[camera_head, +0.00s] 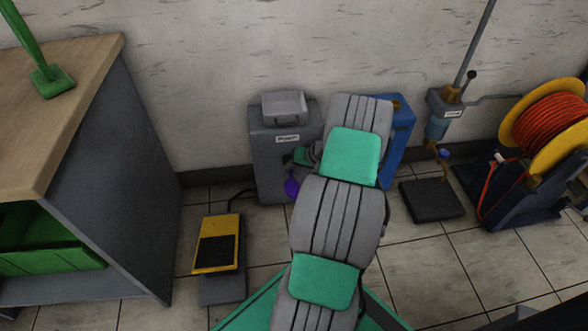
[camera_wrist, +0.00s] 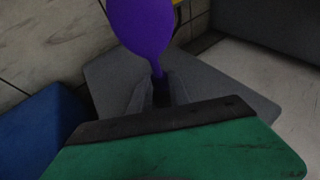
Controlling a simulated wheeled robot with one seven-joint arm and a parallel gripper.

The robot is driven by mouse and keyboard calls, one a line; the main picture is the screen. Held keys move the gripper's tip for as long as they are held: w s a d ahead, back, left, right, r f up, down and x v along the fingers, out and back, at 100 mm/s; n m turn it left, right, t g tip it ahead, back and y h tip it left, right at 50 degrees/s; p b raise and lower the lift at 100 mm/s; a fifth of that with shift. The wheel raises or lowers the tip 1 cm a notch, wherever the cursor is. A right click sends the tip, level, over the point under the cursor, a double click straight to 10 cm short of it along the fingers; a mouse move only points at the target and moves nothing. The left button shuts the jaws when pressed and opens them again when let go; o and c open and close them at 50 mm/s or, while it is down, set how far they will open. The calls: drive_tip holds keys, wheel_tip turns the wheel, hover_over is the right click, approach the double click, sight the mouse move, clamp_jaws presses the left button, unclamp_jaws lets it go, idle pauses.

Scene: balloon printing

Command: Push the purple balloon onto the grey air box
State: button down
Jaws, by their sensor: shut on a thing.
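The purple balloon (camera_wrist: 146,28) hangs from the tips of my gripper (camera_wrist: 160,92) in the wrist view, its narrow neck between the two fingers. In the head view only a bit of the purple balloon (camera_head: 292,187) shows beside my arm, in front of the grey air box (camera_head: 270,165). The air box stands on the floor against the wall, with a lighter block on top and a label on its front. My arm hides its right side and most of my gripper. I cannot tell whether the balloon touches the box.
A yellow and black foot pedal (camera_head: 228,243) lies on the floor at left, near a wooden-topped cabinet (camera_head: 110,150). A blue box (camera_head: 402,130) stands right of the air box, partly behind my arm. A black plate (camera_head: 431,200) and an orange hose reel (camera_head: 550,120) are further right.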

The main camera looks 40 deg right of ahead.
idle(0.3)
drive_tip(key=c, duration=1.1)
unclamp_jaws()
drive_tip(key=shift+c, duration=0.2)
drive_tip(key=shift+r, duration=0.1)
drive_tip(key=p+v, duration=0.6)
drive_tip(key=v, duration=0.2)
drive_tip(key=shift+s+r, duration=0.2)
drive_tip(key=shift+r, duration=0.1)
drive_tip(key=shift+d, duration=0.1)
